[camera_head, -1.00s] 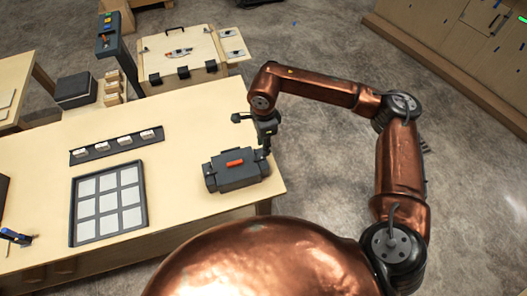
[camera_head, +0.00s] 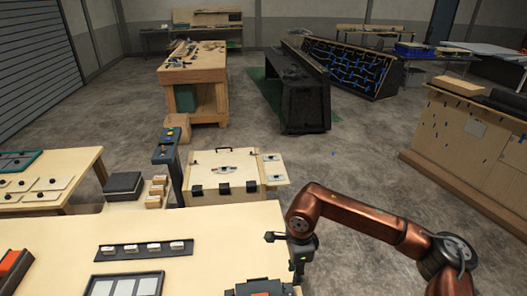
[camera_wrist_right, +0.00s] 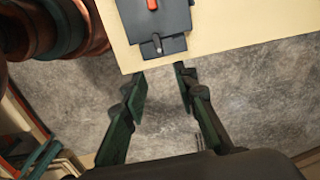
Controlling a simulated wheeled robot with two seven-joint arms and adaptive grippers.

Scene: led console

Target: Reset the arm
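My right arm reaches in from the lower right in the head view. Its gripper (camera_head: 301,256) hangs at the right edge of the near table (camera_head: 215,225), beside a dark box (camera_head: 264,288) that the bottom of the picture cuts off. In the right wrist view the two fingers of this gripper (camera_wrist_right: 162,84) stand apart with only grey floor between them. My left gripper is not in view.
A black strip with several pale blocks (camera_head: 147,249) and a grey-celled tray (camera_head: 125,284) lie on the near table. A wooden panel box (camera_head: 222,172) and a dark post (camera_head: 166,148) stand behind it. Open floor (camera_head: 345,165) lies to the right, before a wooden cabinet (camera_head: 463,145).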

